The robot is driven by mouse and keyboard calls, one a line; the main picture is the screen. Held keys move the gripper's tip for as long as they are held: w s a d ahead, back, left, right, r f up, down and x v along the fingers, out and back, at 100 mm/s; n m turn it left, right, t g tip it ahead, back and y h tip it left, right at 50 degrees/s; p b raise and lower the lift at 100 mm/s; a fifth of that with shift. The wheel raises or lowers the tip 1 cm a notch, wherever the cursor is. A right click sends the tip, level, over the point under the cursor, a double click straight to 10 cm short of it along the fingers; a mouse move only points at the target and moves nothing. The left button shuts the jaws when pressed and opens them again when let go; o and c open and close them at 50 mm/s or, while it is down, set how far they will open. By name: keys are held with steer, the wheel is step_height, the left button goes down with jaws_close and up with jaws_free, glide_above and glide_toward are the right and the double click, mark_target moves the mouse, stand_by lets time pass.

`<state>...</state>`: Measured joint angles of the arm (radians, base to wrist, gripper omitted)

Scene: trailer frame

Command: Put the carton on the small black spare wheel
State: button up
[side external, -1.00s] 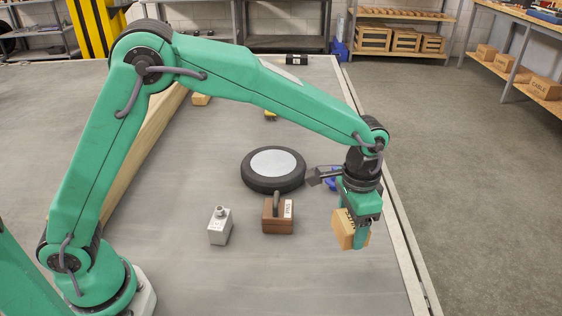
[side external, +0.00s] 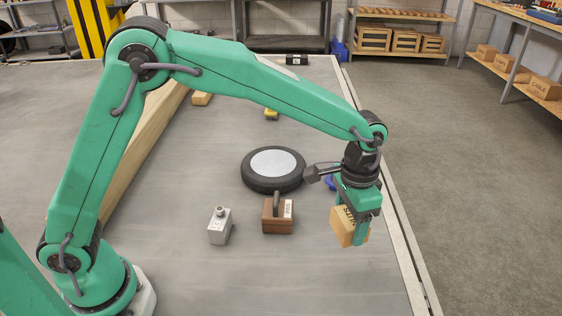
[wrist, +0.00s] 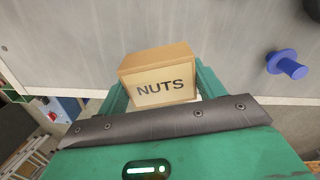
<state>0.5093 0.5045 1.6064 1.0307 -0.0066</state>
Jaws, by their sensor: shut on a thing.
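The carton (side external: 347,227) is a small tan box; in the wrist view the carton (wrist: 160,80) shows the word NUTS. My gripper (side external: 358,232) is shut on it, with a finger at each side, near the right edge of the trailer bed. Whether the carton touches the bed is hard to tell. The small black spare wheel (side external: 250,178) lies flat on the bed, left of and farther back than my gripper. Its pale grey centre disc faces up and nothing lies on it.
A brown box with a handle (side external: 278,217) stands just in front of the wheel, with a grey metal canister (side external: 219,227) to its left. A blue spool-like part (wrist: 287,65) is near my gripper. A long wooden beam (side external: 150,135) lies left. Bare bed (side external: 300,280) shows in front.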

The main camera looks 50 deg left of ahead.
steer(key=w+a+r+n, duration=0.1)
steer(key=w+a+n, duration=0.25)
steer(key=a, duration=0.25)
steer(key=w+a+r+n, duration=0.2)
steer(key=a+n, duration=0.3)
steer(key=a, duration=0.2)
steer(key=n, duration=0.6)
glide_above(273, 163)
step_height(273, 163, down, 5)
steer(key=shift+w+f, duration=0.1)
steer(key=shift+w, duration=0.05)
steer(key=shift+f, duration=1.95)
steer(key=shift+f, duration=0.15)
steer(key=o, duration=1.2)
